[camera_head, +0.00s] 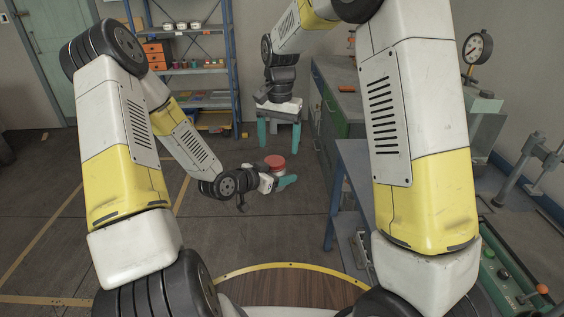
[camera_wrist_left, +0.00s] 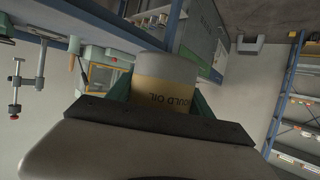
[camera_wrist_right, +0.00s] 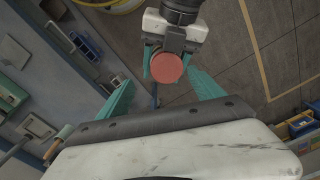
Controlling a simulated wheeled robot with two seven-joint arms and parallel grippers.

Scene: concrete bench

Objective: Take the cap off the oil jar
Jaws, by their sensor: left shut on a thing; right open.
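My left gripper (camera_head: 283,181) is shut on the oil jar (camera_wrist_left: 168,70), holding it in the air above the floor. My right gripper (camera_head: 279,140) is open and empty, pointing down above the jar. Its teal fingers are wide apart, and a gap separates them from the cap in the head view.
A blue-framed bench (camera_head: 350,165) stands right of the held jar, with a green cabinet (camera_head: 335,115) behind it. A shelf rack (camera_head: 190,85) with jars and boxes stands at the back left. The floor around the jar is clear.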

